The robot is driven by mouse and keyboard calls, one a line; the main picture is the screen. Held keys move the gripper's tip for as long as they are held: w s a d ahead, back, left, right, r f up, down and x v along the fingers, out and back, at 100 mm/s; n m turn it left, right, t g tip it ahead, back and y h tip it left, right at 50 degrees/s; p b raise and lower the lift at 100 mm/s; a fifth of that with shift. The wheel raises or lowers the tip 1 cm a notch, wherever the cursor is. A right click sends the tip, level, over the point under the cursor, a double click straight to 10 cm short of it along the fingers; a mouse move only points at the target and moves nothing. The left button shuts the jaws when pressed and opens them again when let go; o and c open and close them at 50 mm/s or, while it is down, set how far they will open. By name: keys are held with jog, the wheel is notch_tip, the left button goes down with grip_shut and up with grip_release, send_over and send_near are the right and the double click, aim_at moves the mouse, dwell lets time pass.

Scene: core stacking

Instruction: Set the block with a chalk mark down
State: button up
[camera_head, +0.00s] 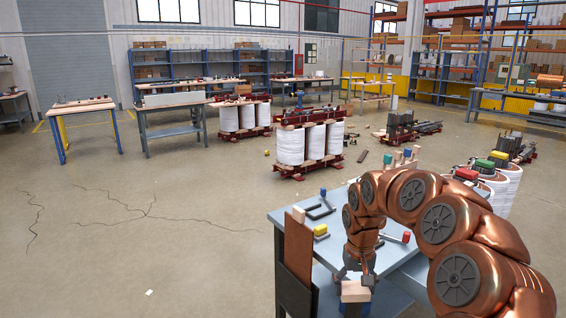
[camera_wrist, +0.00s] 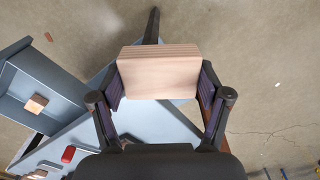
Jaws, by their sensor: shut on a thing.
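My gripper (camera_head: 357,280) is at the front edge of the blue-grey table (camera_head: 258,232) in the head view. In the wrist view my gripper (camera_wrist: 160,82) is shut, with one finger pad on each side of a pale wooden block (camera_wrist: 158,76). The same block (camera_head: 354,292) shows below my gripper in the head view. I see no clear chalk mark on its visible faces. In the wrist view the block hides part of the table top behind it. I cannot tell whether its underside touches anything.
A brown board (camera_head: 298,250) stands at the table's left edge. A yellow-topped block (camera_head: 320,231) and a red-headed tool (camera_head: 405,238) lie on the table. The wrist view shows a small wooden block (camera_wrist: 36,104) and a red object (camera_wrist: 68,155). Open floor lies left.

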aim_at(355, 292)
jog(key=r+p, duration=0.3)
jog(key=p, duration=0.1)
jog(key=s+r+p, duration=0.1)
jog(key=r+p, duration=0.1)
jog(key=p, duration=0.2)
jog(key=r+p, duration=0.3)
jog(key=p, duration=0.1)
jog(key=shift+s+a+r+p, duration=0.2)
jog(key=shift+s+r+p, duration=0.1)
jog(key=shift+r, duration=0.05)
jog(key=shift+s+r+p, duration=0.1)
jog(key=shift+r+p, duration=0.15)
jog(key=shift+p, duration=0.25)
jog(key=shift+s+a+f, duration=0.1)
